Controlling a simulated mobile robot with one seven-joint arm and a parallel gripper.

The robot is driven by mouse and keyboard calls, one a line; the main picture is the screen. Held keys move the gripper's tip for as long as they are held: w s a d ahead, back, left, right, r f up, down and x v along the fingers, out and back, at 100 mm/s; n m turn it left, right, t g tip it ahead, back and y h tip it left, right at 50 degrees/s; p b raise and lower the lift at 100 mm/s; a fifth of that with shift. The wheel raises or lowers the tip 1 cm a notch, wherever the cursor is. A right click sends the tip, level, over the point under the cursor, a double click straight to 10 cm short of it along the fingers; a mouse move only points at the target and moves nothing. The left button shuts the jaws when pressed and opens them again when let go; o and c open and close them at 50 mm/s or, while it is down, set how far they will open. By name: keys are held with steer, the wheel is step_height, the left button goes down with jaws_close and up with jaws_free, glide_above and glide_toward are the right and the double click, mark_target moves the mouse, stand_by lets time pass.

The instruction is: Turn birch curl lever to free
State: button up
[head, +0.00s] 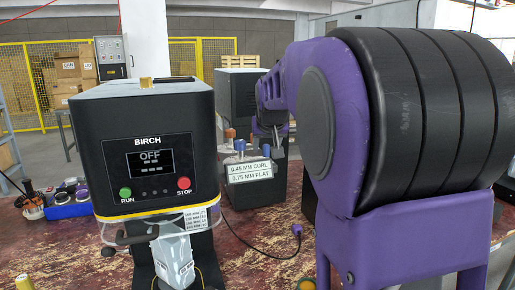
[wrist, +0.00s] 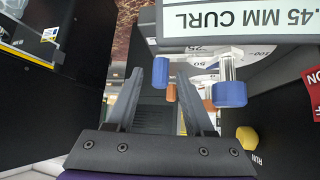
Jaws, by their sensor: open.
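The BIRCH machine (head: 145,150) stands at the left in the head view, its display reading OFF. A black-knobbed handle (head: 108,251) sticks out at its lower left; I cannot tell if this is the curl lever. A label block (head: 249,172) reads 0.45 MM CURL and 0.75 MM FLAT, with blue and orange caps above it. In the wrist view, my gripper (wrist: 160,72) is open and empty. A blue cap (wrist: 160,71) appears between its fingertips, with another blue cap (wrist: 229,94) to the right. Contact cannot be judged. The curl label (wrist: 240,20) appears upside down.
My purple arm hides much of the head view's right side. A blue tray (head: 68,210) of small items is left of the machine. A cable (head: 270,252) lies on the worn red table. In the wrist view, dark housings flank my gripper, the right one with a yellow button (wrist: 247,138).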

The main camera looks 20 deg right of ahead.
jaws_close()
steer(key=shift+r, duration=0.1)
stand_by(1.3)
